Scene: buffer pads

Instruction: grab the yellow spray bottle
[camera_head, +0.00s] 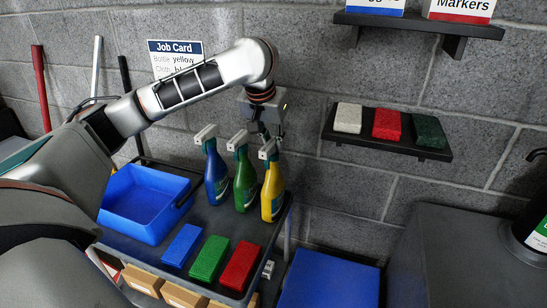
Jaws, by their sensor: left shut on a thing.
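The yellow spray bottle (272,193) stands upright at the right end of a row of three bottles on the dark cart top. Its white spray head shows at the top. My left gripper (268,142) comes down from above and is shut on the top of the yellow bottle; the exact finger contact is small and partly hidden. The green spray bottle (243,183) and the blue spray bottle (216,178) stand just left of it. The job card (175,58) on the wall reads "yellow" for the bottle. My right gripper does not show.
A blue bin (141,204) sits at the cart's left. Blue (182,245), green (209,258) and red (240,265) pads lie at the front of the cart (205,222). A grey counter stands at far right.

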